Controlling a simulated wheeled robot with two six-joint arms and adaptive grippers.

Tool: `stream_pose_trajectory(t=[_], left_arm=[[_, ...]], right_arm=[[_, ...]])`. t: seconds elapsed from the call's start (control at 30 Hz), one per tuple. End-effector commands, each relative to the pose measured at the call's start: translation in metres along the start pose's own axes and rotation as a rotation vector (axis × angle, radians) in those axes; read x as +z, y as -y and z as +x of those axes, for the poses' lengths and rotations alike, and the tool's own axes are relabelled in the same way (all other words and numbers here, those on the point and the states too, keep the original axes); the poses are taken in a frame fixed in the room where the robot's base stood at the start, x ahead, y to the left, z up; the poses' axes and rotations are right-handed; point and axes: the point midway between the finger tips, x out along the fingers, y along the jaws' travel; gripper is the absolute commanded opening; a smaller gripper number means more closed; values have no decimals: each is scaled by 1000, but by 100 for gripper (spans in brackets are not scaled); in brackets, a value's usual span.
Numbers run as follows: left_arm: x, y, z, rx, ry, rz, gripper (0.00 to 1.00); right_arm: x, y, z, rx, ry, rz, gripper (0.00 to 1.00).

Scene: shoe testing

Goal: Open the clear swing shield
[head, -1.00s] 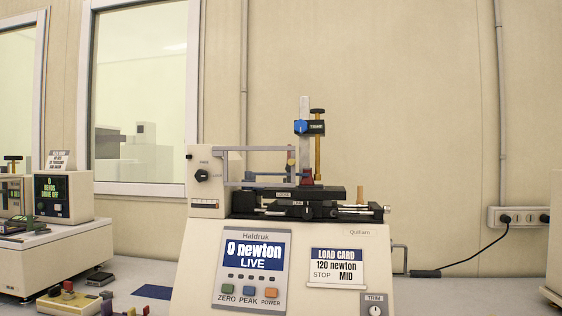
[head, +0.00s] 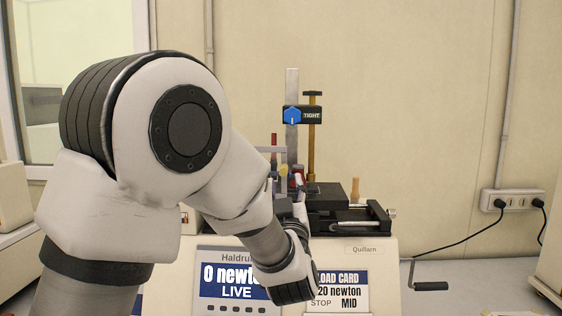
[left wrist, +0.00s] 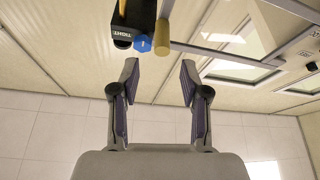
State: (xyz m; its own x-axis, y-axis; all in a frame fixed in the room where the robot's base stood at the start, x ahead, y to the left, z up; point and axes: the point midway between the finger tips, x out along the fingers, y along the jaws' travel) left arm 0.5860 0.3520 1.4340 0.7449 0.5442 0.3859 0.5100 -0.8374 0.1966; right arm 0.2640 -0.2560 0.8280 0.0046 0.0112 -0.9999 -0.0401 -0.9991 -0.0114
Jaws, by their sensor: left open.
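The test machine (head: 365,248) stands ahead on the bench, its display reading 0 newton. Only a small piece of the clear swing shield's grey frame (head: 268,149) shows in the head view, left of the upright post; my arm hides most of the rest. My left gripper (head: 288,181) is in front of the machine's top, pointing up and away, close to the shield. I cannot tell whether it touches the frame. In the left wrist view the left gripper's two fingers (left wrist: 158,72) are spread apart with nothing between them. My right gripper is not in view.
A post (head: 292,90) carries a blue knob (head: 292,115) and a block marked TIGHT, which also shows in the left wrist view (left wrist: 113,25). A wall socket strip (head: 512,202) with cables is farther right.

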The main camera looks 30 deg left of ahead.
Motion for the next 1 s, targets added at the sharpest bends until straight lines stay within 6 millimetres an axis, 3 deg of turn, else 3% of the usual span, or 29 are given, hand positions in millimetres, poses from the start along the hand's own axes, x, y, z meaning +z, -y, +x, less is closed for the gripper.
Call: stream_pose_trajectory(t=[0.33, 0.67, 0.8, 1.0], left_arm=[[0, 0, 63, -3, 5, 1, 45], [4, 1, 70, 0, 5, 3, 45], [4, 1, 70, 0, 5, 3, 0], [3, 1, 70, -1, 5, 2, 0]], right_arm=[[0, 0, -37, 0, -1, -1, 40], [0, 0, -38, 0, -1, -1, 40], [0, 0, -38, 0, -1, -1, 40], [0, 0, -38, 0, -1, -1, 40]])
